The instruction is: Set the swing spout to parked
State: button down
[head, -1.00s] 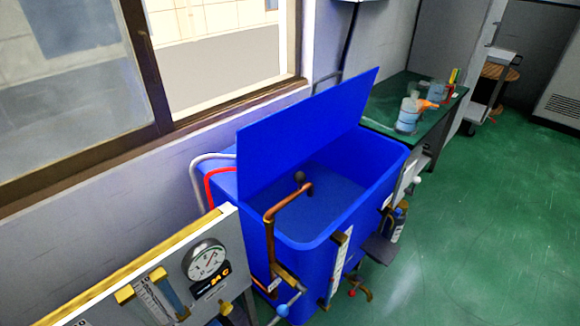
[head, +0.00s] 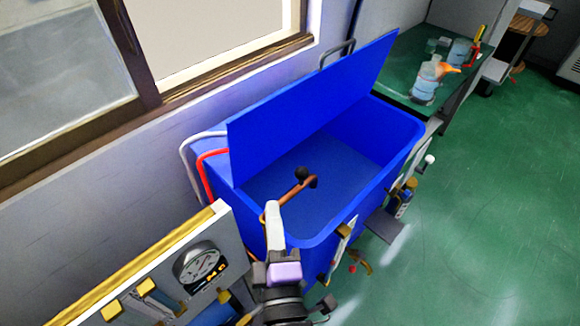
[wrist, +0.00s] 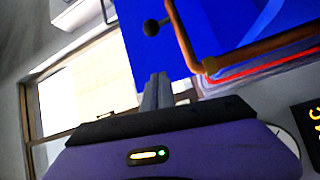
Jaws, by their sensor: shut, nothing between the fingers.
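The swing spout (head: 292,192) is a copper-brown pipe with a black ball knob (head: 302,172) near its outer end. It reaches over the open blue tank (head: 405,140). In the wrist view the spout (wrist: 184,38) bends just beyond my fingers, with the knob (wrist: 151,27) at upper left. My gripper (head: 272,206) is shut and empty, at the tank's near left edge beside the spout's near end. Its fingers (wrist: 157,78) appear pressed together, just left of the pipe's bend in the wrist view. I cannot tell whether they touch the pipe. My arm hides the spout's lower post.
A raised blue lid (head: 310,105) stands along the tank's back. A gauge panel (head: 203,265) is at left. A green bench (head: 400,85) with bottles stands behind at right. Valves and fittings (head: 355,262) project from the tank's front. The green floor (head: 490,210) at right is clear.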

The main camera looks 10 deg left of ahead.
jog(key=shift+d, duration=0.15)
jog(key=p, duration=0.3)
send_over(290, 191)
jog(key=a, duration=0.4)
jog(key=shift+d+f+p, duration=0.1)
jog(key=shift+d+p, duration=0.3)
jog(key=shift+d, duration=1.5)
jog(key=shift+d+f+h+b, duration=0.1)
jog(key=shift+h+b, duration=0.3)
jog(key=shift+b, duration=0.15)
